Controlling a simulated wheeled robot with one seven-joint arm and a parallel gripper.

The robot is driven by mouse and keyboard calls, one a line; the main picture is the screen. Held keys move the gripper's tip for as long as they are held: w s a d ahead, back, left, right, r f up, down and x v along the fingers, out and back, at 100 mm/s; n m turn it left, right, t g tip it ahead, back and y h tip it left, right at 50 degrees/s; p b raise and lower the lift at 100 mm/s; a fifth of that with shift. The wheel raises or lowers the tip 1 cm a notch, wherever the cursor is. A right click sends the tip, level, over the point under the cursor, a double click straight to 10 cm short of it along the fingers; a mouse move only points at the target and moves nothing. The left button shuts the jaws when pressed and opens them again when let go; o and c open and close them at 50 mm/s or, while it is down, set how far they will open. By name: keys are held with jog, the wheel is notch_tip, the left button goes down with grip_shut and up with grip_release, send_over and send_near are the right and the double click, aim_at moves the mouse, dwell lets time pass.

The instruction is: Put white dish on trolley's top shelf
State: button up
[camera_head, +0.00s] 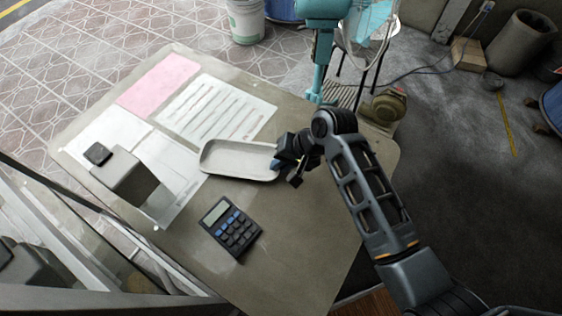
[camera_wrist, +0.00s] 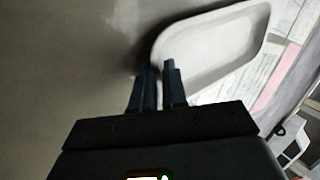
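The white dish (camera_head: 240,160) is a shallow oblong tray at the middle of the table, partly over the printed sheet's lower edge. My gripper (camera_head: 278,164) is at its right end. In the wrist view the dish (camera_wrist: 215,45) extends up and right from my gripper (camera_wrist: 160,70). One dark finger is outside the rim and the other inside, with the pale rim filling the narrow gap between them. The gripper looks shut on the rim. I cannot tell whether the dish is touching the table. I cannot make out a trolley in either view.
The table (camera_head: 300,230) also holds a calculator (camera_head: 230,228), a printed sheet (camera_head: 215,110), a pink sheet (camera_head: 158,82) and a grey block (camera_head: 125,177). A glass and metal structure (camera_head: 60,240) is at lower left. A white bucket (camera_head: 245,20) and teal equipment (camera_head: 322,50) stand behind. Open floor lies right.

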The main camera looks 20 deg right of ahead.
jog(key=shift+r, duration=0.1)
jog(key=v, duration=1.2)
jog(key=shift+w, duration=0.1)
